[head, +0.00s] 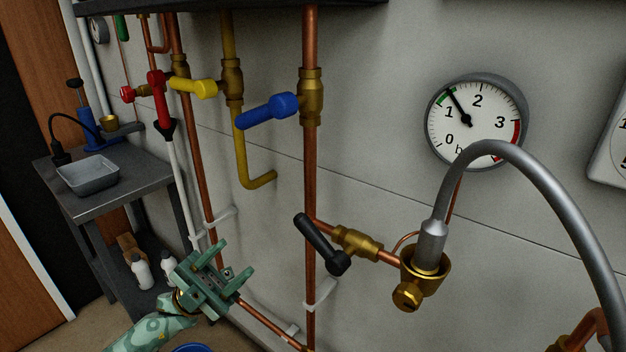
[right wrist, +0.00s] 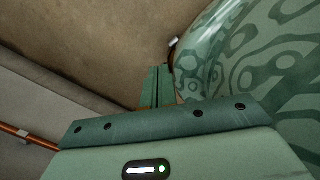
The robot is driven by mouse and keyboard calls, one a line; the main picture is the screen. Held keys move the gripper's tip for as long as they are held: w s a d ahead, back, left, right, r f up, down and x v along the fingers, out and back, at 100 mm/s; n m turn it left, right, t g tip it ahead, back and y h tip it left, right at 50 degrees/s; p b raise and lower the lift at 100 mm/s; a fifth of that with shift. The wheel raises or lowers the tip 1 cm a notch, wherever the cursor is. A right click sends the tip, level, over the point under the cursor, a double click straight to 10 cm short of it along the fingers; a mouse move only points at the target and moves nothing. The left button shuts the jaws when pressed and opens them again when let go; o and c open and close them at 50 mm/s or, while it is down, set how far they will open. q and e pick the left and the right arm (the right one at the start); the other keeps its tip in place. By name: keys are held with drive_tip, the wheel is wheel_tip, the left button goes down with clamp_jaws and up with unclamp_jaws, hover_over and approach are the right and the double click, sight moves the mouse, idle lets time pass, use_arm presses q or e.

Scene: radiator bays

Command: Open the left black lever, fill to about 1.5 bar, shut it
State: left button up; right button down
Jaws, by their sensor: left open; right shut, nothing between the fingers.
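The black lever (head: 318,241) sits on a brass valve (head: 357,242) in a short copper branch pipe. Its handle slants up and left from its hub, steeper than the branch pipe. The round pressure gauge (head: 475,122) shows its needle up and left, between 1 and 2, near 1.5, by the green band. My left gripper (head: 233,263) is open and empty, left of and slightly below the lever, apart from it. My right gripper (right wrist: 157,87) is shut and empty in the right wrist view; it is not seen in the head view.
A grey hose (head: 535,165) arches from a brass fitting (head: 424,268) right of the valve. A blue lever (head: 266,111), a yellow lever (head: 193,87) and a red lever (head: 156,84) are higher up. A dark bench (head: 110,195) with a grey tray (head: 88,176) stands left.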

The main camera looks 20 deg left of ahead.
sight(317, 229)
use_arm(q)
wheel_tip(317, 229, up, 8)
drive_tip(key=s+a+m+y+p, duration=0.1)
drive_tip(key=a+m+y+p, duration=0.1)
drive_tip(key=m+y+p, duration=0.35)
drive_tip(key=w+f+m+t+y, duration=0.2)
drive_tip(key=w+f+m+y, duration=0.1)
drive_tip(key=f+m+y, duration=0.15)
drive_tip(key=shift+n+y, duration=0.3)
drive_tip(key=x, duration=1)
drive_tip(key=r+x, duration=0.1)
drive_tip(key=x, duration=0.4)
drive_tip(key=shift+w+d+p, duration=0.1)
drive_tip(key=shift+w+p, duration=0.2)
drive_tip(key=shift+w, duration=0.1)
use_arm(e)
drive_tip(key=s+r+m+y, duration=0.1)
drive_tip(key=s+r, duration=0.2)
drive_tip(key=r, duration=0.3)
drive_tip(key=shift+s+a+r+m+t, duration=0.2)
drive_tip(key=shift+s+r+m+t, duration=0.1)
drive_tip(key=shift+r, duration=0.05)
use_arm(q)
clamp_jaws()
